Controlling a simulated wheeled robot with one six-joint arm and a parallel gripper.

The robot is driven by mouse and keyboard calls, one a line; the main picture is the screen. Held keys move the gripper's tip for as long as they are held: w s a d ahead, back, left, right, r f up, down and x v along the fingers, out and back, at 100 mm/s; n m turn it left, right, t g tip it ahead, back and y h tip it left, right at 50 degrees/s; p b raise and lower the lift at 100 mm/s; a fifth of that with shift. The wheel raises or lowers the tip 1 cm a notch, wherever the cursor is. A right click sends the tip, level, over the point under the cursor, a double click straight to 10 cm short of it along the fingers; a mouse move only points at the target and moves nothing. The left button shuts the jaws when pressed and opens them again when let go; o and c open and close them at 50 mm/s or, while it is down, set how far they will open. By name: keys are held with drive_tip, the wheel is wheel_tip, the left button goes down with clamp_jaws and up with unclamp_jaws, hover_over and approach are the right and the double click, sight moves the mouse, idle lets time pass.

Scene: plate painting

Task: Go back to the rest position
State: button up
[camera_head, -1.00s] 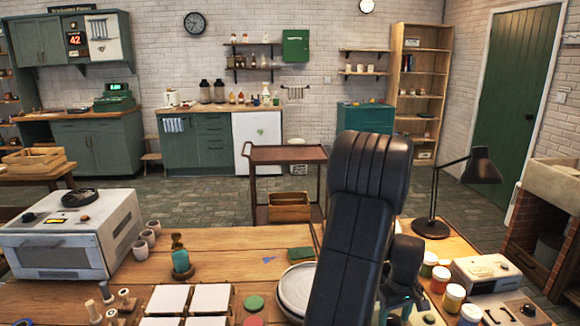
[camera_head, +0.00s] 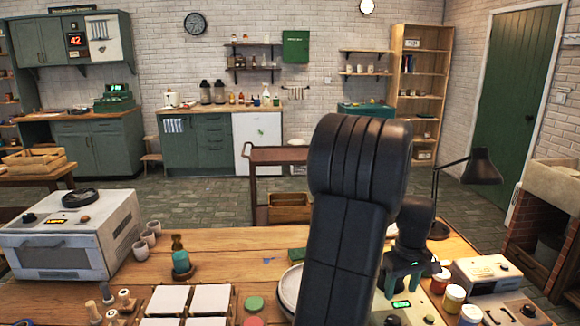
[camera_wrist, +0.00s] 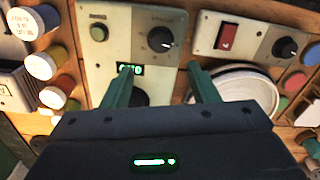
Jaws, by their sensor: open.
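My gripper (camera_head: 402,284) is raised above the right part of the wooden worktable (camera_head: 240,242), with its green fingers pointing down. In the wrist view my gripper (camera_wrist: 160,68) is open, and nothing is held between the fingers. Below it is a cream control box with a knob and a lit display (camera_wrist: 131,69). A round white plate (camera_wrist: 240,84) lies beside the right finger in that view. In the head view the white plate (camera_head: 289,284) is mostly hidden behind my arm.
Paint jars (camera_head: 454,297), a cream device (camera_head: 487,270) and a black desk lamp (camera_head: 482,168) stand on the right. White square tiles (camera_head: 210,298), small cups (camera_head: 140,250) and a white oven (camera_head: 70,240) are on the left. The table's middle back is fairly clear.

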sight(394, 319)
wheel_tip(394, 319, down, 10)
drive_tip(key=shift+f, duration=0.2)
drive_tip(key=shift+m, duration=0.3)
drive_tip(key=m+p, duration=0.1)
drive_tip(key=m, duration=0.2)
drive_tip(key=shift+m, duration=0.4)
drive_tip(key=m+p, duration=0.1)
drive_tip(key=m, duration=0.3)
drive_tip(key=shift+m, duration=0.3)
drive_tip(key=m+p, duration=0.2)
drive_tip(key=m, duration=0.2)
drive_tip(key=shift+r+m, duration=0.1)
drive_tip(key=shift+m, duration=0.2)
drive_tip(key=shift+m+p, duration=1.25)
drive_tip(key=shift+m, duration=1.05)
